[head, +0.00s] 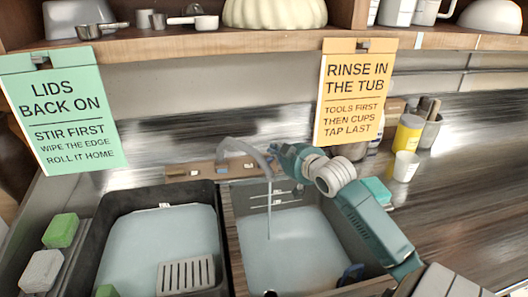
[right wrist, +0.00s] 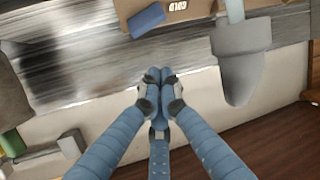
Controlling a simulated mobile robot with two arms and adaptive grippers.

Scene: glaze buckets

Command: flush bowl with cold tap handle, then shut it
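A grey curved spout (head: 252,151) rises from a wooden tap panel (head: 179,171), and a thin stream of water (head: 269,210) falls from it into the right basin (head: 232,240). In the right wrist view the blue cold tap handle (right wrist: 147,19) sits beside the word COLD, with the grey spout (right wrist: 240,62) to its right. My right gripper (head: 279,152) is by the spout in the head view. In the wrist view its blue fingertips (right wrist: 160,76) are together, with nothing visible between them, apart from the handle. My left gripper is out of view.
A black-rimmed tub (head: 98,240) with a white grate (head: 185,276) stands left of the basin. Sponges (head: 61,230) lie at the far left. A yellow container (head: 408,134) and a white cup (head: 405,166) stand right of my arm. Two signs hang from the shelf (head: 210,45).

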